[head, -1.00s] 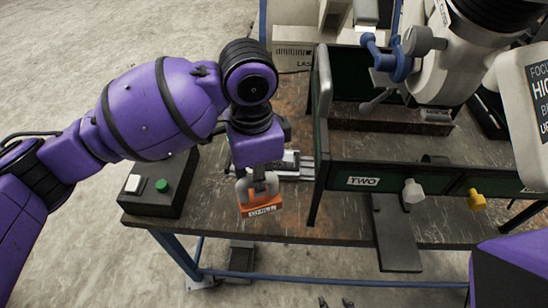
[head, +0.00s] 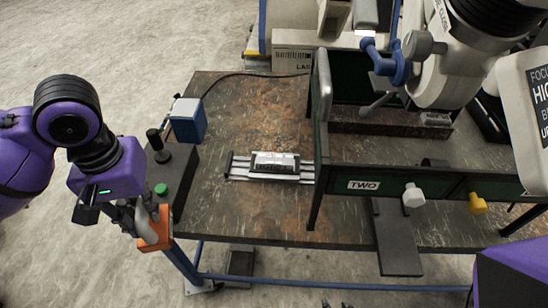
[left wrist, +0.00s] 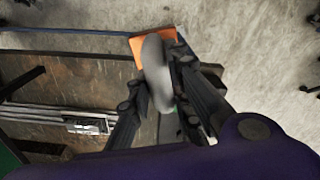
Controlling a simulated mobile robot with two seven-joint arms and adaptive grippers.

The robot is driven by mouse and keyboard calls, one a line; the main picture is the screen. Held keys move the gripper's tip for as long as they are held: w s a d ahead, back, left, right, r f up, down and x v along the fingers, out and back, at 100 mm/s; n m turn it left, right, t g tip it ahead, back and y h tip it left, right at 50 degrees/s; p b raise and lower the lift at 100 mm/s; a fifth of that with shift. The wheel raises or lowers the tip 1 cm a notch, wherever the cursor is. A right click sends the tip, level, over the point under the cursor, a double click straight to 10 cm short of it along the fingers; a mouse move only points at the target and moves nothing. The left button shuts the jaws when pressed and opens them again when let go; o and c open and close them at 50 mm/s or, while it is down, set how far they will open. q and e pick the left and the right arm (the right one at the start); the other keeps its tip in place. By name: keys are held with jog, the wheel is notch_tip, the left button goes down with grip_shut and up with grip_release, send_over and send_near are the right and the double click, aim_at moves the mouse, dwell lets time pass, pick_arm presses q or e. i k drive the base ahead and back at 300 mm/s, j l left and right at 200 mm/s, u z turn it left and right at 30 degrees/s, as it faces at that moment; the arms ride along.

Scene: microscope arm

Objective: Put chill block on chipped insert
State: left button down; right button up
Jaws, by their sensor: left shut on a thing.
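My left gripper (head: 146,222) is shut on the grey grip of an orange block (head: 158,232), held off the table's front left corner. The left wrist view shows the block's orange part (left wrist: 151,40) beyond the grey grip (left wrist: 157,72) between the fingers. The block is tilted; I cannot read its label now, so I cannot confirm it is the chill block. A silver clamp (head: 240,176) on rails lies mid-table, well right of the gripper, holding a pale labelled piece (head: 275,162). No chipped insert can be told apart there.
A black control box (head: 172,185) with a green button and a blue box (head: 188,121) stand at the table's left. A green frame marked TWO (head: 364,185), with white and yellow knobs, blocks the right. Bare tabletop (head: 250,215) lies in front of the clamp.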

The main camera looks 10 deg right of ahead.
aim_at(275, 159)
jog(key=i+z, duration=0.2)
jog(key=z, duration=0.15)
jog(key=i+j+z, duration=0.1)
jog(key=z, duration=0.3)
jog(key=i+j+z, duration=0.2)
jog(key=z, duration=0.15)
jog(key=i, duration=0.1)
